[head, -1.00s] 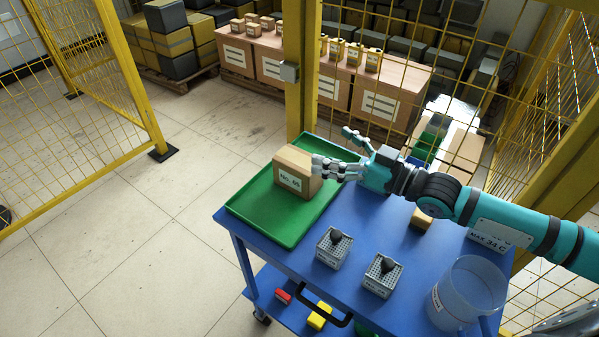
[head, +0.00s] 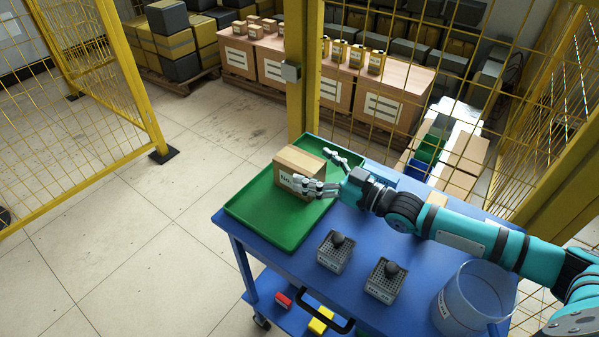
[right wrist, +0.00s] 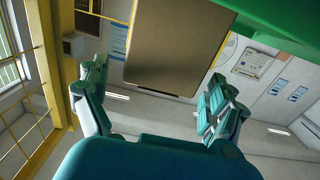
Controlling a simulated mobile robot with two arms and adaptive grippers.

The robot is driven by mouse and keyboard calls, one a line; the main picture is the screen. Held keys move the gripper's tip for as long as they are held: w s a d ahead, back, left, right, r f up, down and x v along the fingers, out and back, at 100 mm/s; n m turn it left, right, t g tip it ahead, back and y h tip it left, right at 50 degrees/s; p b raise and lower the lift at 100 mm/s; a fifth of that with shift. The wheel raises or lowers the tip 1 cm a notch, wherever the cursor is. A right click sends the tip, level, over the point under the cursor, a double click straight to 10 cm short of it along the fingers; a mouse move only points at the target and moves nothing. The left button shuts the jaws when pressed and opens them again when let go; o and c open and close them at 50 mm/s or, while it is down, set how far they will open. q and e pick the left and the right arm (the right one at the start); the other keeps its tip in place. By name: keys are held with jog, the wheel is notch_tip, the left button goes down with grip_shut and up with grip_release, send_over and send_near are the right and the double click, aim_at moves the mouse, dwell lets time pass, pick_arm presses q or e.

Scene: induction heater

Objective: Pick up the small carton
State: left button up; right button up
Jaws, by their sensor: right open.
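The small carton (head: 298,165), a brown box with a white label, sits upright on the green tray (head: 265,220) at the left of the blue cart. My right gripper (head: 314,167) is open at the carton's right side. One finger is in front of the carton's labelled face and partly covers the label. The other finger is by its far side. In the right wrist view the carton (right wrist: 175,45) shows between and beyond the open fingers (right wrist: 152,82); I cannot tell whether they touch it. My left gripper is not in view.
Two grey perforated holders (head: 335,251) with dark knobs and a clear bucket (head: 470,302) stand on the blue cart (head: 365,235). A yellow mesh fence (head: 380,75) stands behind the cart. The tray's front is clear.

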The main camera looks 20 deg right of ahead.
aim_at(291, 160)
jog(key=x, duration=0.2)
jog(key=shift+w+a, duration=0.25)
jog(key=shift+w, duration=0.05)
jog(key=shift+r, duration=0.1)
jog(key=c, duration=1.5)
